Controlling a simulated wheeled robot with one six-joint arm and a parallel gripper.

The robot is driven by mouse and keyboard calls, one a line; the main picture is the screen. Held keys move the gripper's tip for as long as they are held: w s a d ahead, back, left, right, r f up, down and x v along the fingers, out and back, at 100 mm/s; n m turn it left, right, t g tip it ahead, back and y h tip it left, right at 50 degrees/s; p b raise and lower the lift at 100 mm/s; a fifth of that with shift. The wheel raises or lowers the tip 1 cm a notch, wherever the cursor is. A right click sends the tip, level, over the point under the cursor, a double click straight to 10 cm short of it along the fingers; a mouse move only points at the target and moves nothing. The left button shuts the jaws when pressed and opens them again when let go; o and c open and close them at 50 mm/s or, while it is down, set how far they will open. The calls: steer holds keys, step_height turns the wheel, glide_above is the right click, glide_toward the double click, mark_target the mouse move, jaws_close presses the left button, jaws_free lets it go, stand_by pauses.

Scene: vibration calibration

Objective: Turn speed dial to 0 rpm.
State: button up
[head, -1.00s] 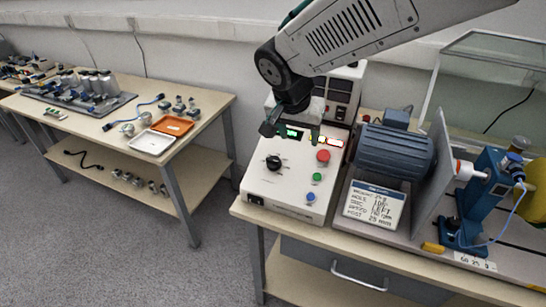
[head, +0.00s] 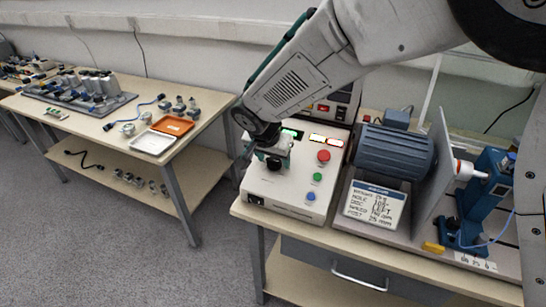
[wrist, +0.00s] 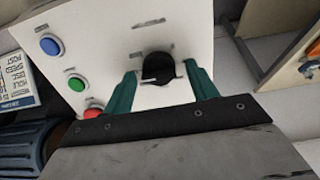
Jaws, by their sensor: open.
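The speed dial (wrist: 158,69) is a black round knob with a pale pointer mark on the white control box (head: 288,204). In the wrist view it lies between the two green fingers of my gripper (wrist: 163,88), with a gap on each side. My gripper is open. In the head view my gripper (head: 271,160) is over the dial (head: 273,165), which it partly hides. I cannot tell how far the fingertips are above the panel. The lit green display (head: 293,133) is partly covered by my arm, and its reading is too small to tell.
Red (head: 323,156), green (head: 317,177) and blue (head: 311,196) buttons sit right of the dial. A note card (head: 375,204) and a blue motor (head: 394,153) stand to the right. A second table (head: 207,112) with trays is at the left, across a floor gap.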

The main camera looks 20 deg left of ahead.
steer(key=c, duration=1)
